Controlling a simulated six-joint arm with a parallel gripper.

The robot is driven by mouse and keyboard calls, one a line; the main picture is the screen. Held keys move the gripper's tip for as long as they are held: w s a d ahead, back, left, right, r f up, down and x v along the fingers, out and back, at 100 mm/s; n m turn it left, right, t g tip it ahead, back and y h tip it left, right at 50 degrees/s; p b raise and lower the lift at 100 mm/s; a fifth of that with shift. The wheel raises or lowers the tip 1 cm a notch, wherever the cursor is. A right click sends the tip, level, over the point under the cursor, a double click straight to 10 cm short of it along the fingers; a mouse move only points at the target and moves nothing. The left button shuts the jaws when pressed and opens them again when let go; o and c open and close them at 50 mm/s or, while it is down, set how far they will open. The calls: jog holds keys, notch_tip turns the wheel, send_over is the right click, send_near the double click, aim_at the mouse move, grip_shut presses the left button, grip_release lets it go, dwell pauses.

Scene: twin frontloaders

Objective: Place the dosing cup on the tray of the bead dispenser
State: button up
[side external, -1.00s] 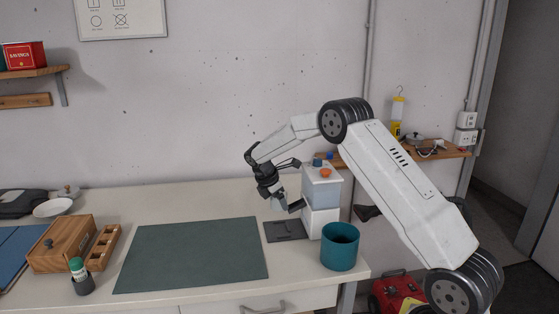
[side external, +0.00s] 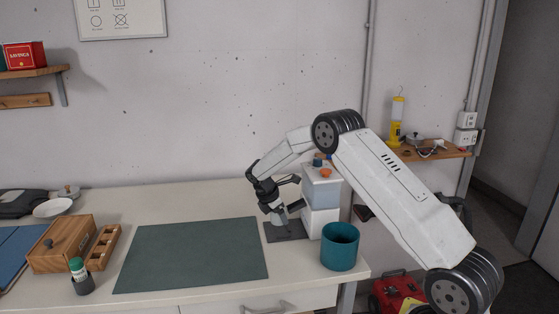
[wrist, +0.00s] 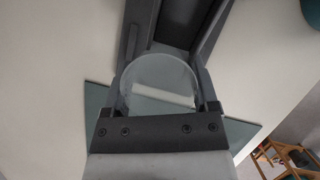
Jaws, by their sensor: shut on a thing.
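The bead dispenser (side external: 322,222) is a white box with a pale translucent upper part and an orange knob on its lid. Its dark flat tray (side external: 292,236) lies in front of it, to the left. My gripper (side external: 279,208) points down over the tray, just left of the dispenser body. It is shut on the dosing cup (side external: 277,218), a clear round cup that looks upright. The cup's round rim (wrist: 160,62) shows between the fingers in the wrist view. The cup is low over the tray; I cannot tell whether its base touches it.
A teal pot (side external: 340,248) stands close to the dispenser's front right, near the table edge. A dark green mat (side external: 190,255) lies left of the tray. The mat is clear.

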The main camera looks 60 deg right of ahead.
jog(key=shift+f, duration=1.35)
jog(key=shift+f, duration=0.1)
jog(key=o, duration=1.2)
jog(key=v, duration=1.2)
jog(key=shift+a, duration=0.1)
